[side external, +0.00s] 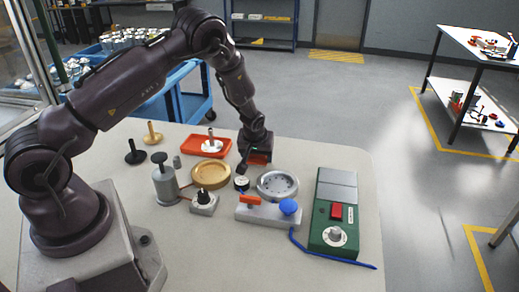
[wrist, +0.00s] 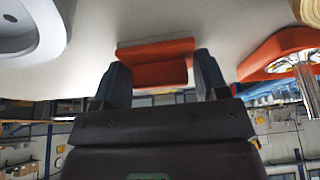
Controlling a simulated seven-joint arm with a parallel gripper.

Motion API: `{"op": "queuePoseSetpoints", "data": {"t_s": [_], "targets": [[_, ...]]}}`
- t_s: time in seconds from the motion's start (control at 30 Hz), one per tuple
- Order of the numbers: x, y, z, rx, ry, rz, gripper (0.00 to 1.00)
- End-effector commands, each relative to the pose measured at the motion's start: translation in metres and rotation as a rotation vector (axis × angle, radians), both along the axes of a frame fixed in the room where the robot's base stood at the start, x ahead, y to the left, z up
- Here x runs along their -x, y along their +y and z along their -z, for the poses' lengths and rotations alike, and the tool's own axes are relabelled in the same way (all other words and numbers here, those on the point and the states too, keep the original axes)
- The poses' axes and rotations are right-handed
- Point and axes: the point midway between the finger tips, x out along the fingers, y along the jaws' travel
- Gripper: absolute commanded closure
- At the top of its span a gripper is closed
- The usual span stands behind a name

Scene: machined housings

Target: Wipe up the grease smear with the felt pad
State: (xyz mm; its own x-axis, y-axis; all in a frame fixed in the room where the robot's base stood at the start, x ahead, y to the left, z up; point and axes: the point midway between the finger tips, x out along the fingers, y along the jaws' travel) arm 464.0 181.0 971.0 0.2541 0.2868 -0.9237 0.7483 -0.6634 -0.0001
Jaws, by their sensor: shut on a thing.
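My gripper (side external: 256,152) points down at the far part of the light table, right of the red tray. It is shut on an orange-red block, which I take to be the felt pad (wrist: 158,70); it sits between the two fingers in the wrist view. I cannot make out the grease smear in either view.
A red tray (side external: 191,148) holding a pale knobbed part stands left of my gripper. Nearer are a gold dish (side external: 210,185), a grey ringed housing (side external: 278,196), a grey base with a blue ball (side external: 288,207) and a green control box (side external: 323,232). The table's right strip is clear.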

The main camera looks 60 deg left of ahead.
Motion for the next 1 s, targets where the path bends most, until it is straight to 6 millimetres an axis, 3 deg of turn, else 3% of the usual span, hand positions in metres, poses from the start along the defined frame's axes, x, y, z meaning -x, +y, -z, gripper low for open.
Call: {"op": "queuePoseSetpoints", "data": {"t_s": [0.27,0.4,1.0], "targets": [[0.019,-0.019,0.0,0.001,0.004,0.0,0.55],[0.016,-0.017,-0.026,0.0,-0.005,-0.001,0.55],[0.017,-0.016,-0.077,0.0,-0.003,-0.001,0.55]]}}
